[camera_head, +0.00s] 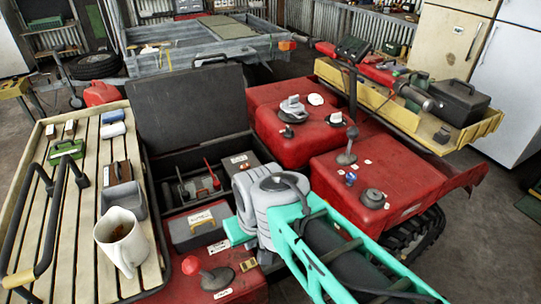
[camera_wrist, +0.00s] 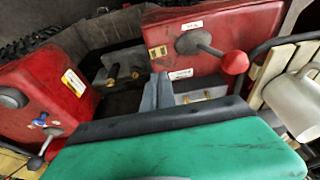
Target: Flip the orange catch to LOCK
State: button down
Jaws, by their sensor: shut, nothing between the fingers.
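A small orange-yellow catch (camera_head: 202,226) shows on the front of a grey lidded box (camera_head: 186,235) that has a white label. In the wrist view, brassy orange parts (camera_wrist: 207,93) show on that box, partly cut off by my green hand; I cannot read which position the catch is in. My gripper (camera_wrist: 157,78) has its two grey fingers together with nothing between them. In the wrist view the fingertips are left of the box and its catch, apparently apart from them.
A red-knobbed lever (camera_head: 191,265) stands on a red panel beside the box. A grey block with two yellow-topped posts (camera_wrist: 120,75) lies left of my fingers. An open black lid (camera_head: 190,105) stands behind. A slatted bench (camera_head: 75,240) holds a white mug (camera_head: 122,240).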

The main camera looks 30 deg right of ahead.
jog(key=w+d+m+t+b, duration=0.1)
jog(key=w+d+m+b, duration=0.15)
jog(key=w, duration=0.95)
jog(key=w+d+m+t+b, duration=0.1)
jog(key=w+d+t+b, duration=0.2)
jog(key=w, duration=1)
jog(key=w+d+f+m+b, duration=0.1)
jog(key=w+d+f+b, duration=0.1)
jog(key=w, duration=0.5)
jog(key=w+d+f+m+t+b, duration=0.1)
jog(key=w+d+f+b, duration=0.1)
jog(key=w+d, duration=0.3)
jog(key=w+d+f+m+t+b, duration=0.1)
jog(key=w+d+f+m+b, duration=0.1)
jog(key=w, duration=0.6)
jog(key=shift+w+d+f, duration=0.4)
jog(key=shift+d+f, duration=0.2)
jog(key=shift+d, duration=0.25)
jog(key=b, duration=0.5)
send_over(248, 166)
jog(key=f, duration=0.7)
jog(key=shift+a+f, duration=0.25)
jog(key=shift+f, duration=0.1)
jog(key=shift+d+f+b, duration=0.1)
jog(key=shift+f+b, duration=0.3)
jog(key=shift+f, duration=0.15)
jog(key=shift+f, duration=0.1)
jog(key=shift+f, duration=0.3)
